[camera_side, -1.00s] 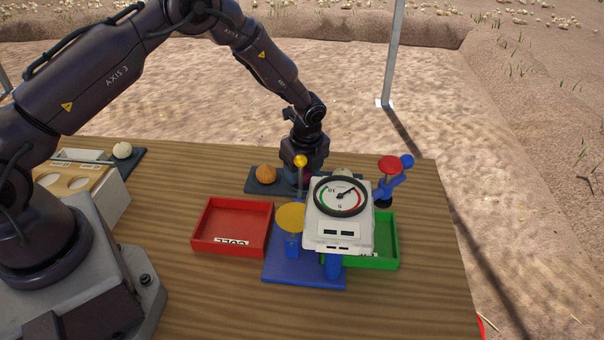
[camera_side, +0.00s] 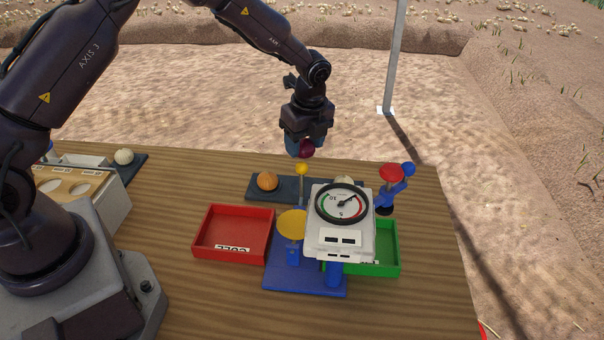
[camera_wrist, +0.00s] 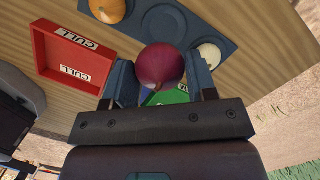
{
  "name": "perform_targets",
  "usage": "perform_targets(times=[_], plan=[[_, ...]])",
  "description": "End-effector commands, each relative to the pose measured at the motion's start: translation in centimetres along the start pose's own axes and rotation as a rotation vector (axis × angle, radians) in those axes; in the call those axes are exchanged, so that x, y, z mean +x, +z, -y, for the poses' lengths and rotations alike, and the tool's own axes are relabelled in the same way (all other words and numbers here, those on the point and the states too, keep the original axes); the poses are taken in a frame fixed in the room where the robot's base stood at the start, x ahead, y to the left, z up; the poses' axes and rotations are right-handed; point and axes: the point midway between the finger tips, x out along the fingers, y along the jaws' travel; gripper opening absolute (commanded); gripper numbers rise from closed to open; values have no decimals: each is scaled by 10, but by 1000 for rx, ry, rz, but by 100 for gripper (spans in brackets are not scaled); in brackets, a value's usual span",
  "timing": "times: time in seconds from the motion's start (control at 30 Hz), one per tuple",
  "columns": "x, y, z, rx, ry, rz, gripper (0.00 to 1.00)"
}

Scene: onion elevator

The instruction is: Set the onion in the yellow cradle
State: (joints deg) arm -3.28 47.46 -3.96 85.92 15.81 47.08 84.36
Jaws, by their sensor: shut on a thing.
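A dark red onion (camera_side: 306,149) is held between the fingers of my gripper (camera_side: 305,146), raised above the back of the table. In the wrist view the onion (camera_wrist: 160,66) sits between both blue-grey fingers of my gripper (camera_wrist: 160,85). The yellow cradle (camera_side: 292,224) appears to be the round yellow dish on a blue post, in front of and below my gripper. A blue base (camera_side: 300,280) carries that post and a white box with a dial (camera_side: 341,228). The onion is apart from the cradle.
A dark tray (camera_side: 285,188) behind the cradle holds an orange onion (camera_side: 267,181) and a partly hidden white one (camera_side: 343,180). A red CULL bin (camera_side: 233,233) is left, a green bin (camera_side: 388,250) right. A yellow-knobbed rod (camera_side: 302,169) and red-topped blue lever (camera_side: 391,173) stand nearby.

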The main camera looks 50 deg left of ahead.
Motion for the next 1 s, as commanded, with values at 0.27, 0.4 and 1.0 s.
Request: perform_targets(times=[0.27,0.4,1.0], plan=[[-74,-23,-1,-99,10,-1,28],[-100,-39,-14,-355,51,-1,28],[-159,-89,-80,-1681,258,-3,28]])
